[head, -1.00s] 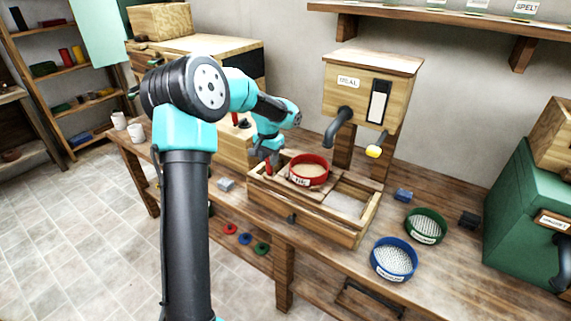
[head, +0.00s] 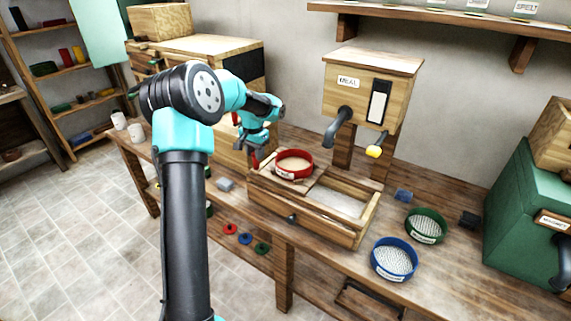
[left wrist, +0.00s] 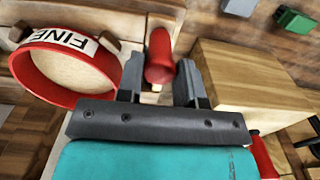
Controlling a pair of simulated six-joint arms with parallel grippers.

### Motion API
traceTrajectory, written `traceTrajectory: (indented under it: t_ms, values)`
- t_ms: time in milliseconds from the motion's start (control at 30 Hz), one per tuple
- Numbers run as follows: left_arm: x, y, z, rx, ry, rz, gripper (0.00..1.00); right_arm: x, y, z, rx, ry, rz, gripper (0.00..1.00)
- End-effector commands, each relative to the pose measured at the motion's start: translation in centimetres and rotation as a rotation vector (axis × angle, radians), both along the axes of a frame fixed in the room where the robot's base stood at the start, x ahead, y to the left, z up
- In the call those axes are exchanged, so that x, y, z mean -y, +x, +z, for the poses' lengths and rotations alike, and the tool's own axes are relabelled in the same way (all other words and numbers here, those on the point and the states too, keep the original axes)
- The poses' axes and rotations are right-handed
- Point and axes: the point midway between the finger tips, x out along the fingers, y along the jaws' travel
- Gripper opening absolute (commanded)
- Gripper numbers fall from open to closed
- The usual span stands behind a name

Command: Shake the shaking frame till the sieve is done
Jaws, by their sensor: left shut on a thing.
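The shaking frame (head: 303,186) is a wooden slide on top of a wooden box (head: 310,220) on the bench. The red sieve (head: 294,164) sits on it, holding pale meal; in the left wrist view the sieve (left wrist: 65,62) reads FINE. My left gripper (head: 255,160) is at the left end of the frame. In the left wrist view my left gripper (left wrist: 159,75) is shut on the frame's red handle (left wrist: 160,57). Pale meal (head: 341,201) shows in the box's open right part. My right gripper is not in view.
A blue sieve (head: 394,258) and a green sieve (head: 426,226) stand on the bench to the right. The MEAL bin (head: 370,88) with its spout stands behind the box. A green machine (head: 528,215) is at the far right.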

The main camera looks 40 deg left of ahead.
Motion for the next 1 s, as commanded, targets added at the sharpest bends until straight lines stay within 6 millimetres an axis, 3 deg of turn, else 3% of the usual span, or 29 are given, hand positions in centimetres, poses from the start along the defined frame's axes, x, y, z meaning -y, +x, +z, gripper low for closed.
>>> traceTrajectory:
  t_ms: [600, 933, 967, 1000]
  values:
    - [-3.8, -0.3, 0.0, 0.001, 0.0, 0.002, 0.17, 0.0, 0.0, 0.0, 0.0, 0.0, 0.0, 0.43]
    - [-4.4, -0.3, 0.1, 0.004, 0.004, 0.001, 0.18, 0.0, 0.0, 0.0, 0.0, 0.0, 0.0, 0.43]
    - [-4.4, -0.3, 0.1, 0.004, 0.005, 0.002, 0.36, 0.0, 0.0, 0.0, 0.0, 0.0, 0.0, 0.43]
    - [-4.5, -0.3, 0.1, 0.004, 0.005, 0.002, 0.4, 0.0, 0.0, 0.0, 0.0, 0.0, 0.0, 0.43]
